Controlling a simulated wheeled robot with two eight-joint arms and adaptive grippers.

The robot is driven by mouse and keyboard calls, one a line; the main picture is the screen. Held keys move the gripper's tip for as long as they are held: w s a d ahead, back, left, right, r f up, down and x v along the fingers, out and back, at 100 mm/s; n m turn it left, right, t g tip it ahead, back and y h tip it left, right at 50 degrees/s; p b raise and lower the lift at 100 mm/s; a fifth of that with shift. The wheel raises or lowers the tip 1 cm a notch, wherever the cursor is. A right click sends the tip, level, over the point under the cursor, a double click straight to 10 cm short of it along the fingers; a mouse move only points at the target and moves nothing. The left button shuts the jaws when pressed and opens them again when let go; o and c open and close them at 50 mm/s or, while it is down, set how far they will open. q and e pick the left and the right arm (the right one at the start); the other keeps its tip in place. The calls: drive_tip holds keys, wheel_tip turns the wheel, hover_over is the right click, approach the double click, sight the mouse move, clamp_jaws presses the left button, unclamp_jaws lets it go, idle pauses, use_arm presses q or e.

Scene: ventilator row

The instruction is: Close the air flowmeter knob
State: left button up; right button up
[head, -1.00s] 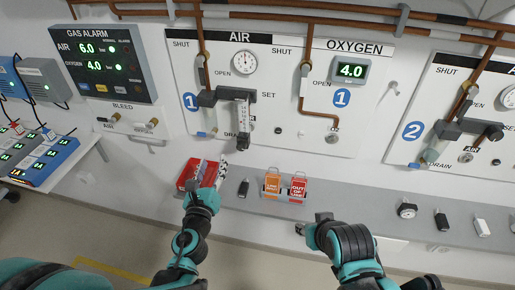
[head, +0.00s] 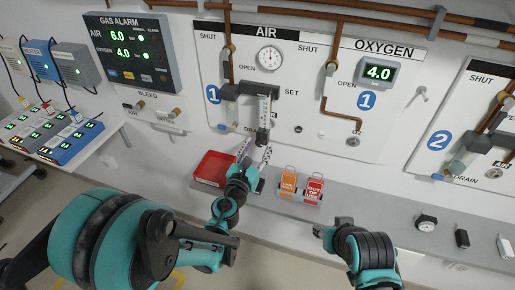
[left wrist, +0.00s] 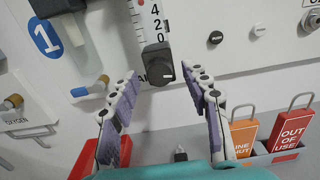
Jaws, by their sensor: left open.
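The air flowmeter (head: 265,108) is a clear scaled tube hanging below the AIR 1 panel's dark valve block. Its black knob (head: 262,137) is at the tube's bottom. In the left wrist view the knob (left wrist: 158,66) sits just below the scale's 0 mark, ahead of the gap between my fingers. My left gripper (head: 256,152) is open and empty, just below the knob. In the left wrist view its two purple-padded fingers (left wrist: 163,105) stand wide apart, and neither appears to touch the knob. My right gripper (head: 331,226) is low, in front of the shelf; its opening is unclear.
A grey shelf (head: 375,205) runs below the panels. It carries a red tray (head: 213,167), an orange tag (head: 288,181), a red OUT OF USE tag (head: 314,188) and a round gauge (head: 426,223). A dial gauge (head: 270,58) and copper pipes are above.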

use_arm(q)
clamp_jaws()
drive_tip(key=n+b, duration=0.1)
drive_tip(key=n, duration=0.3)
drive_tip(key=shift+n, duration=0.4)
drive_tip(key=n+b, duration=0.1)
drive_tip(key=n, duration=0.9)
drive_tip(key=shift+r+n+b, duration=0.1)
drive_tip(key=shift+n+b, duration=0.3)
drive_tip(key=n, duration=0.4)
drive_tip(key=shift+n, duration=0.3)
